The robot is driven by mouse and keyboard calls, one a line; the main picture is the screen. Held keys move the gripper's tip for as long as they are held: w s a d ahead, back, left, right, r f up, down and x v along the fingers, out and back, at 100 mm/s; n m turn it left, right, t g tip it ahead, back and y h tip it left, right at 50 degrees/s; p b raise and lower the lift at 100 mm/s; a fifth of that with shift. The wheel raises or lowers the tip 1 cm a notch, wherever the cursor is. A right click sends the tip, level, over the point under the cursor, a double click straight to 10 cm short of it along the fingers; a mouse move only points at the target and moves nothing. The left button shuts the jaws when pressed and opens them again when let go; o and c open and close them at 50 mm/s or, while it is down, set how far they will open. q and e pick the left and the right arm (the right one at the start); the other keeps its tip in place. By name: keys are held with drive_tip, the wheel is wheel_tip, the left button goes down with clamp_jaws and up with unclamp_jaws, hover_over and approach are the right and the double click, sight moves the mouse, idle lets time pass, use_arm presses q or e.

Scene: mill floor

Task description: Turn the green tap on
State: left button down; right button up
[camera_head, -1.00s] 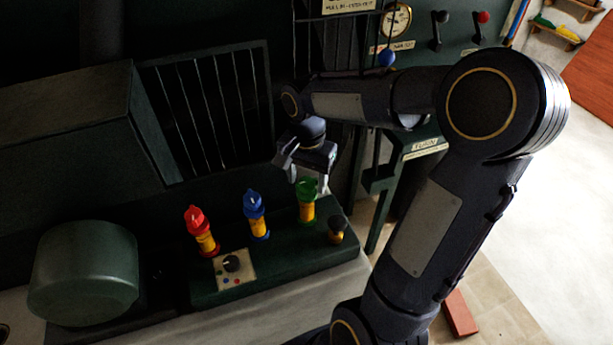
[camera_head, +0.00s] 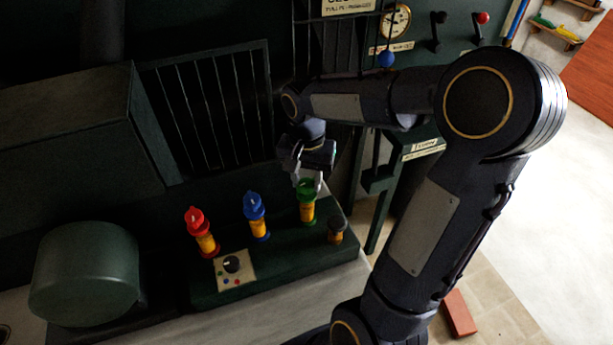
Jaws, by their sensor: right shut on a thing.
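The green tap (camera_head: 306,188) stands on a yellow post on a dark green block (camera_head: 275,266), to the right of the red tap (camera_head: 195,218) and the blue tap (camera_head: 254,205). My right gripper (camera_head: 306,180) reaches down from above with its fingers around the green tap's head and is shut on it. The fingers hide part of the tap's top. My left gripper is not in the picture.
A small panel with a black knob (camera_head: 232,264) sits in front of the red tap. A dark knob on a brass base (camera_head: 336,229) stands right of the green tap. A barred grate (camera_head: 212,110) rises behind. A green drum (camera_head: 84,272) is at left.

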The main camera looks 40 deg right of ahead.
drive_tip(key=n+p, duration=0.1)
drive_tip(key=n, duration=0.7)
drive_tip(key=shift+r, duration=0.1)
drive_tip(key=n+p, duration=0.1)
drive_tip(key=n, duration=0.2)
drive_tip(key=shift+n, duration=0.3)
drive_tip(key=shift+n+p, duration=0.4)
drive_tip(key=shift+n, duration=1.5)
drive_tip(key=o, duration=1)
